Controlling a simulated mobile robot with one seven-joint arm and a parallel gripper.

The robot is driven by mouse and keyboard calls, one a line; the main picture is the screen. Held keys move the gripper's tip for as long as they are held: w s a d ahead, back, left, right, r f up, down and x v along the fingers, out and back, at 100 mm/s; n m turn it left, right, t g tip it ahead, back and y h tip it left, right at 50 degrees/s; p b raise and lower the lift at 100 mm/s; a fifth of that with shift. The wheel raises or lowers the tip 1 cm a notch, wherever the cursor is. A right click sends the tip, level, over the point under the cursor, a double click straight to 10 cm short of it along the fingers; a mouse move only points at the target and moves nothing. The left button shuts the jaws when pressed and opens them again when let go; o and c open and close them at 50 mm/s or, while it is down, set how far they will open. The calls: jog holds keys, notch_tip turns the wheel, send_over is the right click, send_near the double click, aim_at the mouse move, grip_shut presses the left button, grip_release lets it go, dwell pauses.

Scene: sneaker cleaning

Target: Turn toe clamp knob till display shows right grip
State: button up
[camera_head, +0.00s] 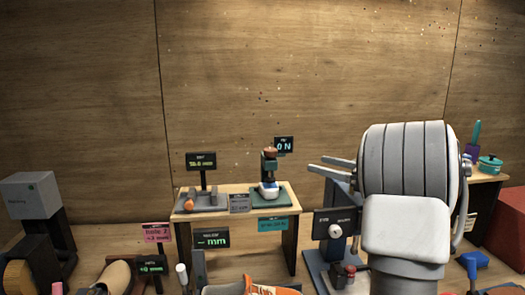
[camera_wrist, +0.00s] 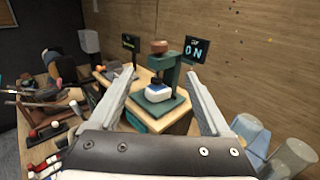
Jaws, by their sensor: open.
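The toe clamp is a green press stand (camera_head: 284,193) on a small wooden table, with a round brown knob (camera_head: 270,152) on top. A small white and blue piece (camera_head: 268,189) sits under it. The display (camera_head: 284,146) behind it reads 0 N. In the wrist view the knob (camera_wrist: 158,46), the white and blue piece (camera_wrist: 158,92) and the 0 N display (camera_wrist: 197,49) show beyond my fingers. My gripper (camera_head: 310,167) is open and empty, right of the clamp in the head view. Its spread fingers (camera_wrist: 158,72) frame the clamp, apart from the knob.
A second device with a dark display (camera_head: 201,160) stands left of the clamp on the wooden table (camera_head: 231,210). A display showing mm (camera_head: 211,239) stands in front. An orange shoe (camera_head: 275,290) is at the lower edge. Grey and blue cylinders (camera_wrist: 250,135) stand at the wrist view's right.

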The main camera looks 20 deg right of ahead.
aim_at(276, 153)
jog(key=p+x, duration=0.3)
jog(key=x, duration=1.4)
jog(key=shift+a, duration=0.2)
grip_shut()
